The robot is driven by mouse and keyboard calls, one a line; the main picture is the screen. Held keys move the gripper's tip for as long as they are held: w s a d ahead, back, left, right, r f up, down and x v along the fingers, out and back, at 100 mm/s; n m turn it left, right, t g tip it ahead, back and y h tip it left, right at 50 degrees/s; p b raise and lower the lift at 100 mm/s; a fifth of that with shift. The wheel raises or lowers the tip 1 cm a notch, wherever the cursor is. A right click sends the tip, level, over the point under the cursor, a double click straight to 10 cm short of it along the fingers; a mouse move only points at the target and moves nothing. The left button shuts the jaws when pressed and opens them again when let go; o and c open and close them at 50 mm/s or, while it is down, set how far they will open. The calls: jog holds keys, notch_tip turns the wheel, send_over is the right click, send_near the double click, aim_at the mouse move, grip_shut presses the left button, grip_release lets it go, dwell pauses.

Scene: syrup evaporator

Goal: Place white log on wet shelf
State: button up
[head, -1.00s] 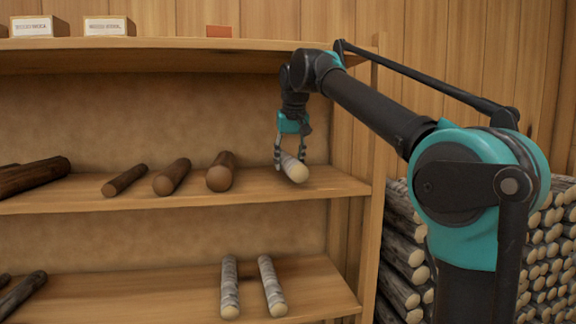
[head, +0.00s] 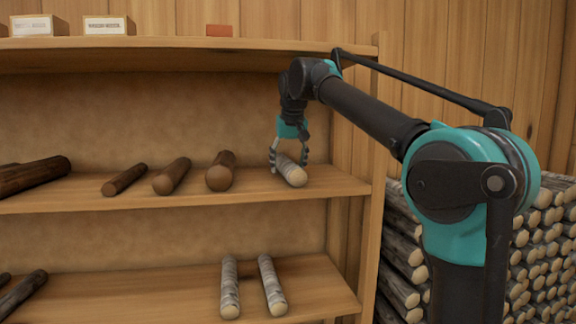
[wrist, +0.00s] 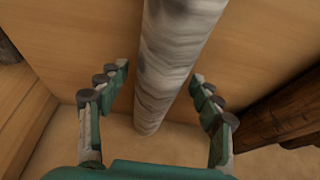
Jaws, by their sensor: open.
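A white log (head: 291,171) with pale, streaked bark lies on the middle shelf (head: 330,183) near its right end. It also shows in the wrist view (wrist: 168,60), running between the fingers. My gripper (head: 288,167) is over this log with a finger on each side. In the wrist view my gripper (wrist: 160,95) is open, with a gap between each finger and the log. Two more white logs (head: 230,288) (head: 272,286) lie side by side on the lower shelf (head: 318,285). No label reading "wet" is legible.
Several brown logs (head: 221,172) lie left of the white log on the middle shelf. Small labelled boxes (head: 109,26) stand on the top shelf. The shelf's right side post (head: 374,200) is close to my arm. A firewood stack (head: 540,250) stands at the right.

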aim_at(296, 176)
jog(key=shift+r, duration=0.1)
jog(key=shift+r, duration=0.15)
jog(key=s+d, duration=0.1)
jog(key=s, duration=0.3)
jog(key=s+d, duration=0.1)
jog(key=s, duration=0.3)
jog(key=s+d+r, duration=0.1)
jog(key=s, duration=0.3)
jog(key=shift+d, duration=0.2)
